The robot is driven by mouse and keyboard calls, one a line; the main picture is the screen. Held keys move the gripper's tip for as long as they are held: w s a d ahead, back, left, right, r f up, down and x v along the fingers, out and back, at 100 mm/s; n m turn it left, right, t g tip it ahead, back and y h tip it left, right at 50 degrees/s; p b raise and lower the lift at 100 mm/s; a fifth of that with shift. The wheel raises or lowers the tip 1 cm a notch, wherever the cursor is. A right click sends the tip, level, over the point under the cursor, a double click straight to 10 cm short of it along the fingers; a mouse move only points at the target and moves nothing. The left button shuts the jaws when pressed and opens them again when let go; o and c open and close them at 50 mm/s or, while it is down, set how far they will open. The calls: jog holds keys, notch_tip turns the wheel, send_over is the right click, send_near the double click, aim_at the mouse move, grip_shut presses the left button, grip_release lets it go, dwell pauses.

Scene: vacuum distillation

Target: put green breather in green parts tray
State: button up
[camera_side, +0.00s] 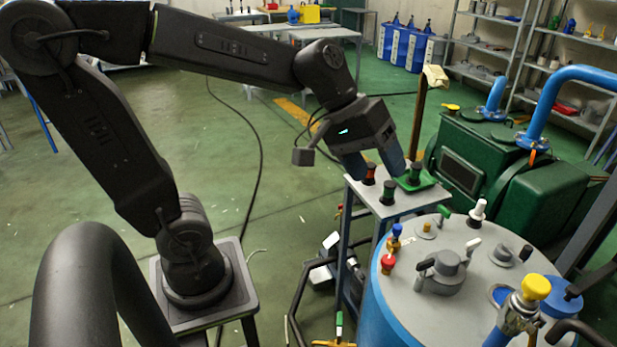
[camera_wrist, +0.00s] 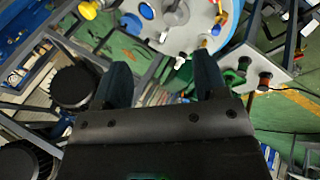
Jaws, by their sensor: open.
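A small green tray (camera_side: 428,181) lies on a narrow grey stand. A dark breather with a green band (camera_side: 415,173) stands upright and appears to be in this tray. A red-banded breather (camera_side: 369,174) and a dark breather (camera_side: 388,193) stand on the same stand top. My gripper (camera_side: 376,172) is open above or near the stand; its exact height over the breathers is hard to tell.
A blue tank with a grey lid (camera_side: 405,300) stands close to the right, carrying several coloured valves and caps. Green machinery (camera_side: 465,165) with blue pipes is behind it. A wooden-coloured post (camera_side: 418,120) rises near the tray. Open green floor (camera_side: 290,200) lies left of the stand.

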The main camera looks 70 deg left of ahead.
jog(key=s+a+f+m+y, duration=0.1)
jog(key=s+m+y, duration=0.1)
jog(key=s, duration=0.3)
jog(key=s+a+f+m+t+y, duration=0.1)
jog(key=s+a+m+y, duration=0.1)
jog(key=s, duration=0.3)
jog(key=shift+m, duration=0.9)
